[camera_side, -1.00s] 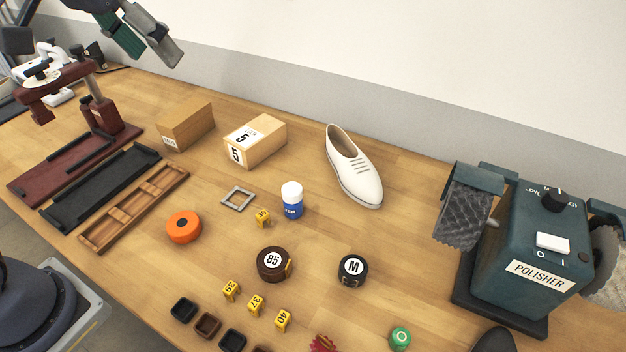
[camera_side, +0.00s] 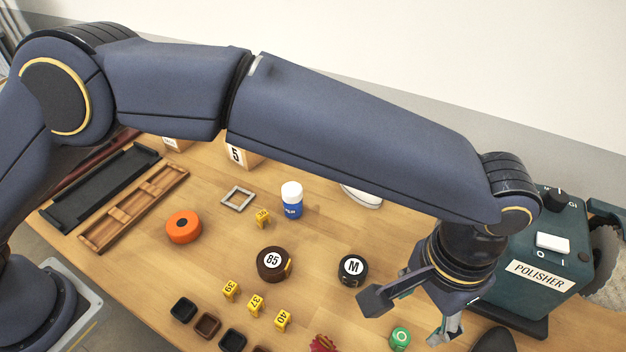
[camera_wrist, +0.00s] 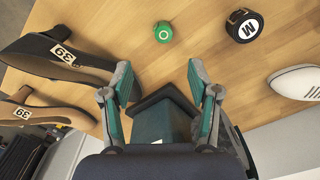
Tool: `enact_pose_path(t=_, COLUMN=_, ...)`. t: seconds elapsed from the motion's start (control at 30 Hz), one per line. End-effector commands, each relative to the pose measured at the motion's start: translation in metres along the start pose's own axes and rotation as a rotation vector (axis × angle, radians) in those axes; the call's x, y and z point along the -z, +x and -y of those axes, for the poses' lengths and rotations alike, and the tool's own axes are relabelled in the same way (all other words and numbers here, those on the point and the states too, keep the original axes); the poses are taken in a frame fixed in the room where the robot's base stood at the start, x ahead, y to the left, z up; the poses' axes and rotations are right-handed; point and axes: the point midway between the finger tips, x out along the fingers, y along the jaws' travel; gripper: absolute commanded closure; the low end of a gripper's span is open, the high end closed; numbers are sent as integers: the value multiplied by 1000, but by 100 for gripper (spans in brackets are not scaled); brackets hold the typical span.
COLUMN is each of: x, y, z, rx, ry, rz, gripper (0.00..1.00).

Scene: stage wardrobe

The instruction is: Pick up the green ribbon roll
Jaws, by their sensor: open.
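The green ribbon roll (camera_side: 400,338) is a small green roll with a white ring mark on top. It lies on the wooden table at the bottom of the side view, left of the polisher. In the wrist view the green roll (camera_wrist: 163,32) is at the top, beyond and between the open fingertips. My gripper (camera_side: 408,318) is open and empty, above the table close to the roll in the side view. Both fingers show in the wrist view (camera_wrist: 160,75), apart from each other. The roll is not touched by the fingers there.
The teal polisher (camera_side: 535,270) stands right of my gripper and below it in the wrist view (camera_wrist: 160,125). A black "M" tape (camera_side: 352,270) lies left. A red item (camera_side: 322,343) is nearby.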

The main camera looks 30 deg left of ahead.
Motion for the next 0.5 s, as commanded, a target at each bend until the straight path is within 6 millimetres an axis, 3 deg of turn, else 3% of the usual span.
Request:
enact_pose_path(t=0.2, x=0, y=53, z=1, rx=1, ry=-1, rz=3, gripper=39)
enact_pose_path(t=0.3, x=0, y=70, z=1, rx=0, ry=-2, rz=2, gripper=39)
enact_pose_path(t=0.5, x=1, y=85, z=2, rx=-1, ry=-2, rz=0, gripper=39)
